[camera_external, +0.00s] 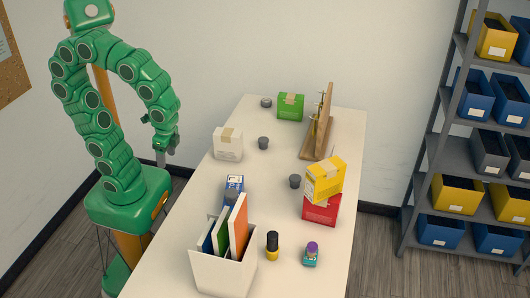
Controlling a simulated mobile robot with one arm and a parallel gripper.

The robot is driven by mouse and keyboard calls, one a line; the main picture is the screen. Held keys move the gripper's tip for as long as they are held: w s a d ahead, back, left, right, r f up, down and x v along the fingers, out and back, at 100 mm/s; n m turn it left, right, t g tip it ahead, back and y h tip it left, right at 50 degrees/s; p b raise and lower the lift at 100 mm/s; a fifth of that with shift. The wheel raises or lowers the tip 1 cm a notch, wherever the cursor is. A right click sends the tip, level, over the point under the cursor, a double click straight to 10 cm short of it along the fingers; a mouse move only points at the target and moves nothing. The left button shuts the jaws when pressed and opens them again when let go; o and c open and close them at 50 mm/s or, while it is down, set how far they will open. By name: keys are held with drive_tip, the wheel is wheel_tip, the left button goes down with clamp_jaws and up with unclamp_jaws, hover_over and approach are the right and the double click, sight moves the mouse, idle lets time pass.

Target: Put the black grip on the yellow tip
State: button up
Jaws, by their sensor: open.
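My gripper (172,150) hangs at the end of my green arm, left of the table's left edge, pointing down, open and holding nothing that I can see. Small dark grey-black round pieces stand apart on the table: one at the far end (265,102), one near the middle (263,142) and one (294,181) left of the yellow box. I cannot tell which is the black grip. A wooden stand (318,138) with small brass-yellow pieces is at the back right; a yellow tip is too small to make out there. A black-and-yellow bottle-like item (272,246) stands near the front.
Shelving (440,150) stands right.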

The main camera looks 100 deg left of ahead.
drive_tip(key=s+f, duration=0.2)
drive_tip(key=s, duration=0.4)
drive_tip(key=shift+s, duration=0.2)
drive_tip(key=shift+a, duration=0.1)
idle(0.8)
